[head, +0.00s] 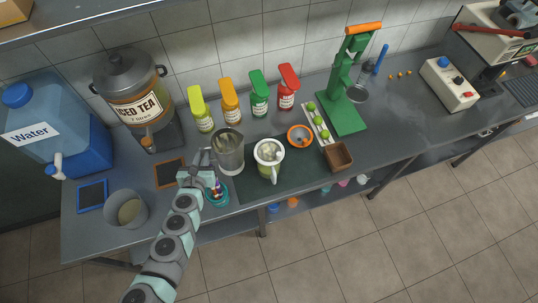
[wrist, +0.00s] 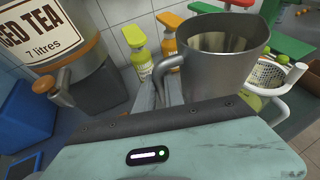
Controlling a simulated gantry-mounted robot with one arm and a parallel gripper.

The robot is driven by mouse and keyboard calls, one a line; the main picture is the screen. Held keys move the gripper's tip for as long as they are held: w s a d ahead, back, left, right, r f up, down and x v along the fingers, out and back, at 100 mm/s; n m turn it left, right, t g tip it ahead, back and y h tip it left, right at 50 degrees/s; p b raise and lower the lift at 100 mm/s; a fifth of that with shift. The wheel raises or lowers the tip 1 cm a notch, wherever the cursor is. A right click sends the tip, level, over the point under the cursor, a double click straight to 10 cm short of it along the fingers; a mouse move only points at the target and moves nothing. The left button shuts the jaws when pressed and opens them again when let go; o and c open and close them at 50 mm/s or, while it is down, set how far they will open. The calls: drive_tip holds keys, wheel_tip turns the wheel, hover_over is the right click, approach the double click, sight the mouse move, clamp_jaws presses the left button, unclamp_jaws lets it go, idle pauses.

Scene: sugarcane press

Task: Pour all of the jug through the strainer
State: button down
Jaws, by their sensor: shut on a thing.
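The metal jug (head: 229,154) is near the middle of the counter in the head view, and it fills the upper middle of the wrist view (wrist: 222,68). It looks about upright, and its inside shows pale metal; I cannot tell how much liquid it holds. My gripper (head: 207,159) is shut on its handle, on the jug's left side. Just right of it stands a white and green pitcher (head: 269,175) with its handle toward the front. A white strainer (head: 269,151) appears to sit in its mouth; a white mesh rim also shows in the wrist view (wrist: 268,73).
Several coloured bottles (head: 229,100) stand behind the jug. An iced tea dispenser (head: 133,95) and a water container (head: 45,125) are at left, with a grey bucket (head: 125,208) in front. An orange bowl (head: 300,136) and a green press (head: 345,90) are at right.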

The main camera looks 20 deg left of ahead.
sight(202, 150)
drive_tip(key=shift+w+r+p, duration=0.1)
drive_tip(key=shift+r+p, duration=1.6)
drive_tip(key=shift+r, duration=0.05)
drive_tip(key=shift+f, duration=0.1)
